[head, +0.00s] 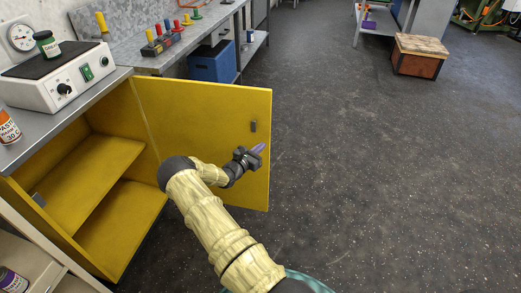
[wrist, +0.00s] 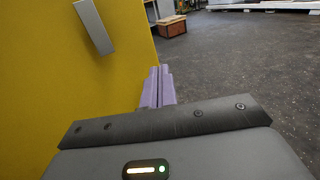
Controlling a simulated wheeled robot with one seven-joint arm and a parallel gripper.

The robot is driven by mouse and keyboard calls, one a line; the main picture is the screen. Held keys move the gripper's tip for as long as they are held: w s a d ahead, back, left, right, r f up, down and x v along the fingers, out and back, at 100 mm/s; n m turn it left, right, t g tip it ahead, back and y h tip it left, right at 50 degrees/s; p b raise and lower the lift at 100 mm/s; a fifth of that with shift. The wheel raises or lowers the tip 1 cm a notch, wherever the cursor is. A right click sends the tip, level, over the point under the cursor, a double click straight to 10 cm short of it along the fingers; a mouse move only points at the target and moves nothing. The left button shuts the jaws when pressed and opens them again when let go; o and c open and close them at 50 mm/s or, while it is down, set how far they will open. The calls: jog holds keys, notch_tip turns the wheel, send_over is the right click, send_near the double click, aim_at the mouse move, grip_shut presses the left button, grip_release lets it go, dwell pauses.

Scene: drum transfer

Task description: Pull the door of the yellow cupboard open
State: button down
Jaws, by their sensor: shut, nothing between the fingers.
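The yellow cupboard (head: 72,236) stands under the grey bench at the left in the head view. Its door (head: 210,110) is swung wide open, and the shelf inside shows. A small grey handle (head: 253,127) sits near the door's free edge; it also shows in the wrist view (wrist: 93,26) at upper left. My gripper (head: 258,149) is in front of the door's inner face, below the handle and apart from it. Its purple fingers (wrist: 157,88) are closed together with nothing between them. In the wrist view they point past the door's edge. My arm hides the lower part of the door.
A blue bin (head: 212,62) is behind the door. A wooden-topped crate (head: 419,56) is far right. The dark floor (head: 380,180) right of the door is clear.

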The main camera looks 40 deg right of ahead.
jog(key=shift+a, duration=0.1)
jog(key=s+a+p, duration=0.3)
jog(key=s+a, duration=0.5)
jog(key=a, duration=0.3)
jog(key=shift+s, duration=0.3)
jog(key=shift+w+d, duration=0.1)
